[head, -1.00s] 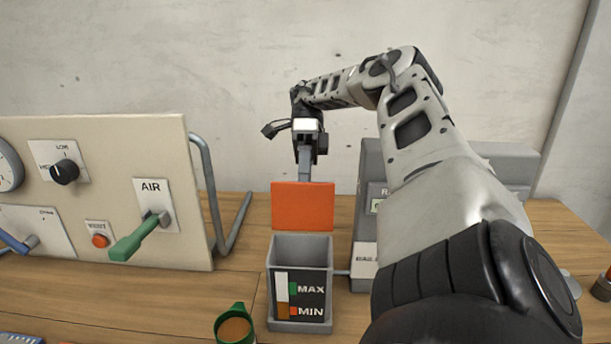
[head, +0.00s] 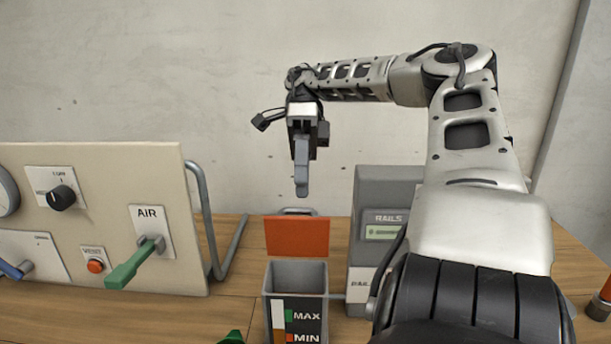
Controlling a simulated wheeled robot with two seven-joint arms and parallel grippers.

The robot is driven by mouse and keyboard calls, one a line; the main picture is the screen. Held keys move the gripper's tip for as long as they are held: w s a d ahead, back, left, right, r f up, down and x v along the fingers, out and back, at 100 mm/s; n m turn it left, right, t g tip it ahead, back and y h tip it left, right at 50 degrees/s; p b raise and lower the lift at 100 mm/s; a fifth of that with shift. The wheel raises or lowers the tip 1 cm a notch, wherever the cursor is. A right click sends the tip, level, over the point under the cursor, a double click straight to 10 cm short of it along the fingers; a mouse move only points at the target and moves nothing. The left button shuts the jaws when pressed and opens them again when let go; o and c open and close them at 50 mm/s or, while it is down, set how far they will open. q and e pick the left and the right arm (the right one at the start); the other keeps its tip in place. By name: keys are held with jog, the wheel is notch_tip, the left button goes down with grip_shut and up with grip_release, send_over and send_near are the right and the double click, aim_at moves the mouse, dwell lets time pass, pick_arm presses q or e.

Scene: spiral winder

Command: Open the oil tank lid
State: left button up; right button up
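The oil tank (head: 297,275) is a grey open-topped box with a MAX/MIN level gauge on its front, low in the middle of the head view. Its orange lid (head: 297,237) stands upright behind the tank's opening, with a grey handle (head: 298,211) at its top edge. My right gripper (head: 302,192) hangs above the lid, pointing down, apart from the handle and holding nothing that I can see. Its fingers are seen edge-on, so their gap cannot be told. My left gripper is not in view.
Left of the tank stands a cream panel with a green AIR lever (head: 135,264), a black knob (head: 61,197) and a red button (head: 95,266). A grey RAILS unit (head: 385,190) stands close on the right. A green object (head: 231,337) shows at the bottom edge.

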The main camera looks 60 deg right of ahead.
jog(key=s+a+r+b, duration=0.2)
jog(key=s+a+r, duration=0.1)
jog(key=a, duration=0.3)
jog(key=shift+s+a+r, duration=0.15)
jog(key=shift+s+a, duration=0.15)
jog(key=shift+s, duration=0.2)
